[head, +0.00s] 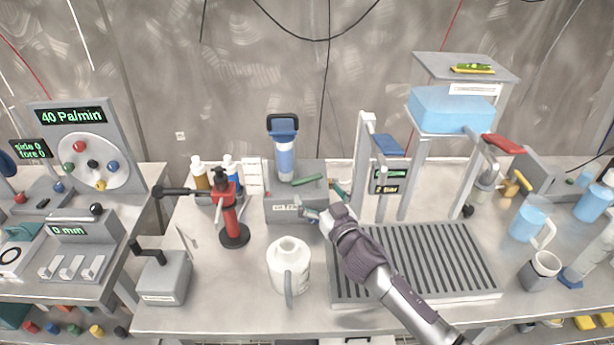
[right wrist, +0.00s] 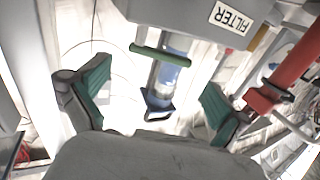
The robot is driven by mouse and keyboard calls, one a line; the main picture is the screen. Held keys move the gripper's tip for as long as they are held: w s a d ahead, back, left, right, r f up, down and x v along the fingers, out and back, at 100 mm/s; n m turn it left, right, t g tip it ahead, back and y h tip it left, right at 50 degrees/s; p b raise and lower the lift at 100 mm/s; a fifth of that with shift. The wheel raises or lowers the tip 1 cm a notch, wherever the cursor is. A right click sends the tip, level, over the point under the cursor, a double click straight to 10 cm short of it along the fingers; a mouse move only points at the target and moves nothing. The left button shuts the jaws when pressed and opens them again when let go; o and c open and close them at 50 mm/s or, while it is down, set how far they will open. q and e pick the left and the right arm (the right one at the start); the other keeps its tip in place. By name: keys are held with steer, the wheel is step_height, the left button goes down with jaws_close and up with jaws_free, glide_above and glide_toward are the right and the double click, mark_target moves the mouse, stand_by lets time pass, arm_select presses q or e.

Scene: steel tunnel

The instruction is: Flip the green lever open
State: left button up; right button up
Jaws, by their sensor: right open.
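The green lever (head: 307,180) is a short bar lying across the top of a grey box labelled FILTER (head: 275,208). The lever also shows in the right wrist view (right wrist: 160,55), between and beyond the fingers. A clear blue filter cylinder with a dark-blue handle (head: 284,145) stands upright behind the lever. My right gripper (head: 324,201) is at the front right corner of the box. My left gripper is not in view.
A white jug (head: 289,267) stands in front of the box. A red hand pump (head: 231,205) stands to the left. A slatted grey tray (head: 420,262) lies under my right arm. A grey post (head: 362,160) stands just right of the box.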

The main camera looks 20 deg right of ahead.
mark_target(309, 180)
steer(key=w, duration=0.4)
steer(key=w+a, duration=0.1)
steer(key=w, duration=0.1)
steer(key=shift+w, duration=0.25)
steer(key=shift+d, duration=0.1)
steer(key=c, duration=1.4)
